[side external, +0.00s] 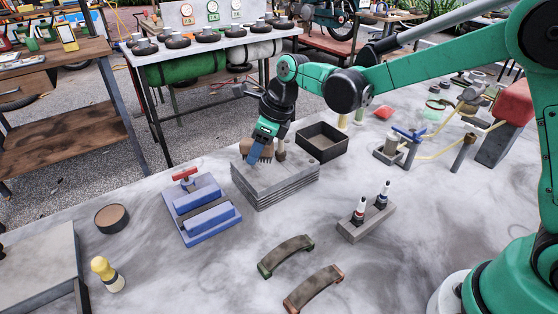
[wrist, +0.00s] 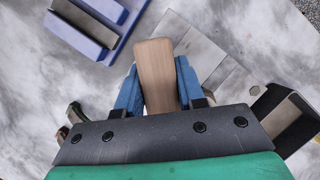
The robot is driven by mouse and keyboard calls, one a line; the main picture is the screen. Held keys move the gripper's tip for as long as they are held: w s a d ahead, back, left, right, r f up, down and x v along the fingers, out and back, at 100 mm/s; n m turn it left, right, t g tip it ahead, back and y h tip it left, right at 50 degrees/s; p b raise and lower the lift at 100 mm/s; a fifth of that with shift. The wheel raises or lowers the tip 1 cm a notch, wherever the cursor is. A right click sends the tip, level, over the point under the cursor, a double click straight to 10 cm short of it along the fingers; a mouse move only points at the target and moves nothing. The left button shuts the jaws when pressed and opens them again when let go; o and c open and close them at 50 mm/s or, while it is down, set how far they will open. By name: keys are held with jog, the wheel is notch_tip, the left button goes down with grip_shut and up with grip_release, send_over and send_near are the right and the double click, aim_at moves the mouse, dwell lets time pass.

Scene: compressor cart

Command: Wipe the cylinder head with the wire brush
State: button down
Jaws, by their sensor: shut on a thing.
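The cylinder head (side external: 275,190) is a grey block with stacked fins on the table in the side view. Its grey top also shows behind the brush in the wrist view (wrist: 208,50). My gripper (side external: 256,157) is over the top of the block, pointing down, with its blue fingers shut on the wire brush (side external: 265,153). In the wrist view the brush's wooden back (wrist: 155,62) sits between the two blue fingers of my gripper (wrist: 157,88). The bristles are mostly hidden, and I cannot tell whether they touch the block.
A blue vise-like fixture (side external: 207,222) stands left of the block. An open dark box (side external: 322,152) is behind it at right. A grey holder (side external: 366,222) with two spark plugs and two curved pieces (side external: 286,256) lie in front. Bare table lies between them.

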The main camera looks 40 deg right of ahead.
jog(key=shift+r, duration=2.75)
jog(key=shift+s+a, duration=0.1)
jog(key=shift+a, duration=0.2)
jog(key=s+a+r+n+g+y, duration=0.1)
jog(key=s+a+r+n, duration=0.15)
jog(key=a, duration=0.35)
jog(key=s+a+r+n+g, duration=0.1)
jog(key=s+a+n, duration=0.1)
jog(key=s+a, duration=0.25)
jog(key=n+g, duration=0.1)
jog(key=n, duration=0.4)
send_over(194, 305)
jog(key=d, duration=0.1)
jog(key=shift+m, duration=0.25)
notch_tip(194, 305, down, 13)
jog(key=shift+d, duration=0.1)
jog(key=shift+f, duration=1.95)
